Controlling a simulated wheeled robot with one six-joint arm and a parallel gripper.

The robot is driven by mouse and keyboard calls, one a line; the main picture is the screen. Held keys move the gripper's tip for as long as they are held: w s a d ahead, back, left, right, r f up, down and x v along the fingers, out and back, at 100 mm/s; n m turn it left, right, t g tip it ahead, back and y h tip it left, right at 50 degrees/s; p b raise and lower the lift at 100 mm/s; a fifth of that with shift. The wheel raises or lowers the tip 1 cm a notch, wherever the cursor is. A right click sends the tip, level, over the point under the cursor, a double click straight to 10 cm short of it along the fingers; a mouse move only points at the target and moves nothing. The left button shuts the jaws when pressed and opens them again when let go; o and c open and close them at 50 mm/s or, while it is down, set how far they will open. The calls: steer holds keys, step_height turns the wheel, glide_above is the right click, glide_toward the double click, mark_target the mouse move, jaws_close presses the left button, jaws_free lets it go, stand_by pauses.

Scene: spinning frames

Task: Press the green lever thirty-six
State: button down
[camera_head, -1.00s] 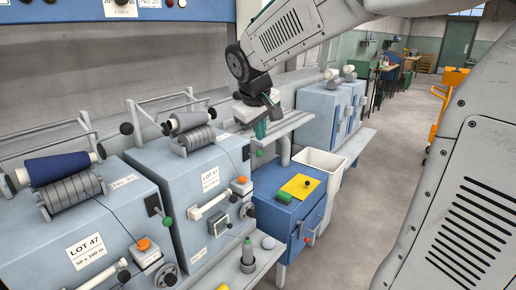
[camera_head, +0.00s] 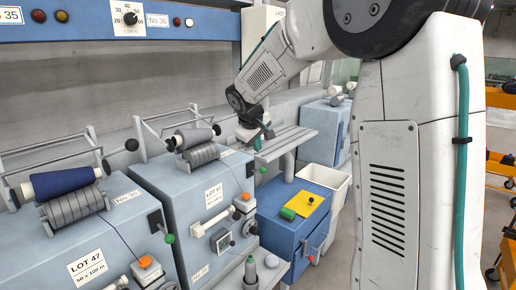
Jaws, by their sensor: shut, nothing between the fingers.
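Two levers with green knobs show. One green lever (camera_head: 263,170) is at the upper right edge of the right spinning frame (camera_head: 180,190). The other green lever (camera_head: 169,238) is at the right edge of the left frame (camera_head: 98,236). A "No 36" plate (camera_head: 157,20) is on the blue panel above.
A blue cabinet (camera_head: 283,230) with a yellow cloth (camera_head: 311,202) and green spool (camera_head: 288,214) stands right of the frames. A white bin (camera_head: 338,187) is behind it. A grey shelf (camera_head: 290,143) lies beside my gripper. Bobbins (camera_head: 62,182) sit on top.

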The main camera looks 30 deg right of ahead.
mark_target(262, 169)
steer(key=x, duration=1.1)
steer(key=shift+w+d+f, duration=0.1)
steer(key=shift+w+f, duration=0.05)
